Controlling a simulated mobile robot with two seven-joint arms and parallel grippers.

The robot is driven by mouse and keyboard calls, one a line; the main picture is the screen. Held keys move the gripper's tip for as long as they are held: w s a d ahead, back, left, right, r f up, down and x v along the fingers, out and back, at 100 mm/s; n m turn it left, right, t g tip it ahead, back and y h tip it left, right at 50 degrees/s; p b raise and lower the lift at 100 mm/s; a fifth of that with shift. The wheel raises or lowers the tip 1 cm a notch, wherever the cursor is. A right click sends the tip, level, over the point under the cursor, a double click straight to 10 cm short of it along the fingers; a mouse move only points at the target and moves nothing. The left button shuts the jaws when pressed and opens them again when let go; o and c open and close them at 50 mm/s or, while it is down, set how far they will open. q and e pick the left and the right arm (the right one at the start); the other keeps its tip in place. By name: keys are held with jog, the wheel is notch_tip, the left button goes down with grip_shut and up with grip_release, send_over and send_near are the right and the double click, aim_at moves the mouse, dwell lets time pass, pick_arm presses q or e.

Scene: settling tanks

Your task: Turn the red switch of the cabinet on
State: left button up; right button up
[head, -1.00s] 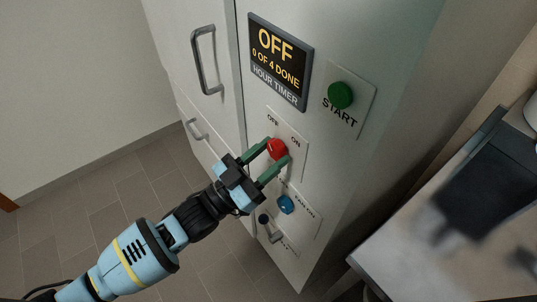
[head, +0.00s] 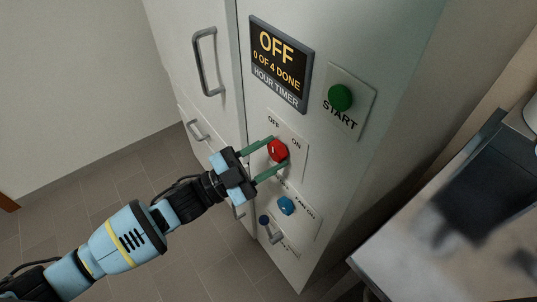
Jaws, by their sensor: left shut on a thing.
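The red switch (head: 278,150) is a round knob on a pale plate on the cabinet (head: 340,180). The plate is marked OFF at its left and ON at its right. My left gripper (head: 277,154) has its two green fingers on either side of the red knob and is shut on it. The fingers hide part of the knob's edge and plate. The display (head: 280,62) above reads OFF, 0 OF 4 DONE, HOUR TIMER. My right gripper is not in view.
A green START button (head: 340,97) is at the upper right of the cabinet front. A blue knob (head: 286,205) and a small dark lever (head: 266,222) are below the red switch. A bench (head: 385,240) stands at the right. Grey handles (head: 207,62) are at the left.

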pick_arm(q)
jog(key=m+g, duration=0.1)
jog(key=m, duration=0.1)
jog(key=m+p, duration=0.1)
jog(key=m, duration=0.1)
jog(key=m+g, duration=0.1)
jog(key=shift+w+a+r+m+g, duration=0.1)
jog(key=shift+w+r+m+g, duration=0.05)
jog(key=shift+r+m+g, duration=0.2)
jog(key=shift+m+g+y+p, duration=0.65)
jog(key=shift+m+p, duration=0.25)
jog(key=shift+m, duration=0.85)
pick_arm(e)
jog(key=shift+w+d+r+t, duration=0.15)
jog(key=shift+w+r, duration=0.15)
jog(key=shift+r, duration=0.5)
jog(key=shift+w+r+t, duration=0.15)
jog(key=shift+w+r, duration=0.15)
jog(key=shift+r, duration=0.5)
pick_arm(q)
jog(key=shift+f+m, duration=0.1)
jog(key=shift+m, duration=0.2)
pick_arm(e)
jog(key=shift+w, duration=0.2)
pick_arm(q)
jog(key=o, duration=1)
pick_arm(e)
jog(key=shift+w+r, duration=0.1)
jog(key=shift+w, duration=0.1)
